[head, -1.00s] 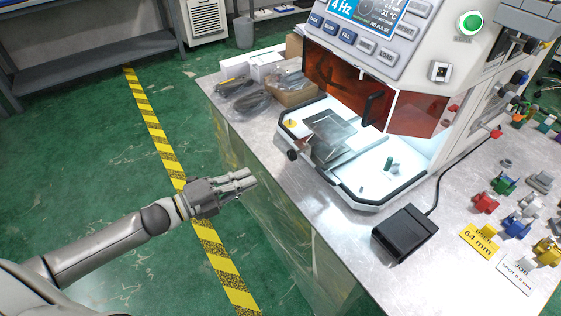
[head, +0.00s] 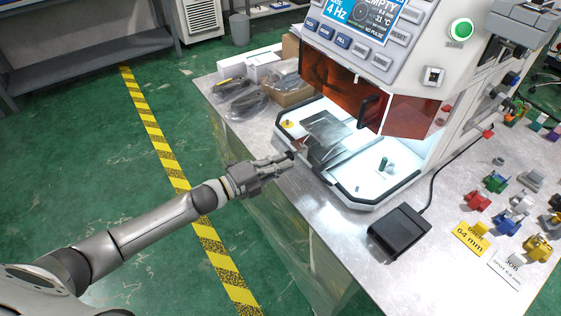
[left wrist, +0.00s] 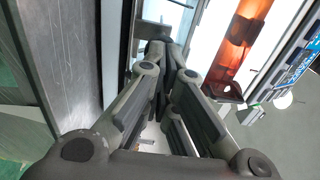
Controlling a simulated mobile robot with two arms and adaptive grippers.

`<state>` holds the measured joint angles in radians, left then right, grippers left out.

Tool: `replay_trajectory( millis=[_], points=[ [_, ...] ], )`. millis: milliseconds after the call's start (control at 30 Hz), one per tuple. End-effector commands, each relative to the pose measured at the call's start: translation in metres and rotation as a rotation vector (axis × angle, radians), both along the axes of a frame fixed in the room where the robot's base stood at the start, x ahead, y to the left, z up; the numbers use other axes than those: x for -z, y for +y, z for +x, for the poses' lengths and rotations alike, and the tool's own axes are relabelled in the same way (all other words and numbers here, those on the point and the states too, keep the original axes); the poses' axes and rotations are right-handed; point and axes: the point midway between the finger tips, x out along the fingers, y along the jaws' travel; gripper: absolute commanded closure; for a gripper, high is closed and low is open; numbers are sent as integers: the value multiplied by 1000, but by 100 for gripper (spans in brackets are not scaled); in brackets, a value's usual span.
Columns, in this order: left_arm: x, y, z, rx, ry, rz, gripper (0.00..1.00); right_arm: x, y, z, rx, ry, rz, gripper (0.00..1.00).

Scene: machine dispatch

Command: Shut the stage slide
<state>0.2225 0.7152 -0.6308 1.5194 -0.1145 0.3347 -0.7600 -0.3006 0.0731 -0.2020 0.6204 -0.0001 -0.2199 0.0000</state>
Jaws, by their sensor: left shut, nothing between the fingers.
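The stage slide, a white platform with dark edge strips (head: 357,201), sticks out of the front of the white machine. A tilted grey metal plate (head: 326,126) stands on its left part, and a small green peg (head: 383,164) stands on its right part. My left gripper (head: 291,158) is shut and empty, its fingertips at the slide's near left edge by the plate. I cannot tell whether they touch it. The dark knob at that edge is mostly hidden behind the fingers. In the left wrist view the closed fingers (left wrist: 163,55) point toward the machine. My right gripper is not in view.
The amber window (head: 332,85) hangs above the slide. A black foot pedal (head: 399,233) with a cable lies on the metal bench, right of the slide. Bagged parts (head: 242,101) and cardboard boxes lie to the left. Several coloured parts lie far right. Green floor is clear.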

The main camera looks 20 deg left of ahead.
Motion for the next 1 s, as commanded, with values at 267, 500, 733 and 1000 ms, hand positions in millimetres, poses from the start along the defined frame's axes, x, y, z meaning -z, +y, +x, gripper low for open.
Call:
replay_trajectory(
  millis=[267, 500, 733, 1000],
  points=[
    [0, 0, 0, 0, 0, 0, 100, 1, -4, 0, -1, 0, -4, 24],
    [3, -22, 28, 2, -4, -3, 100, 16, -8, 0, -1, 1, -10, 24],
    [3, -54, 70, 0, -3, -1, 100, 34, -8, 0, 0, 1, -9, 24],
    [1, -75, 96, 0, 0, 0, 100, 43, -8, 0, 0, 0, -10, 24]
  ],
)
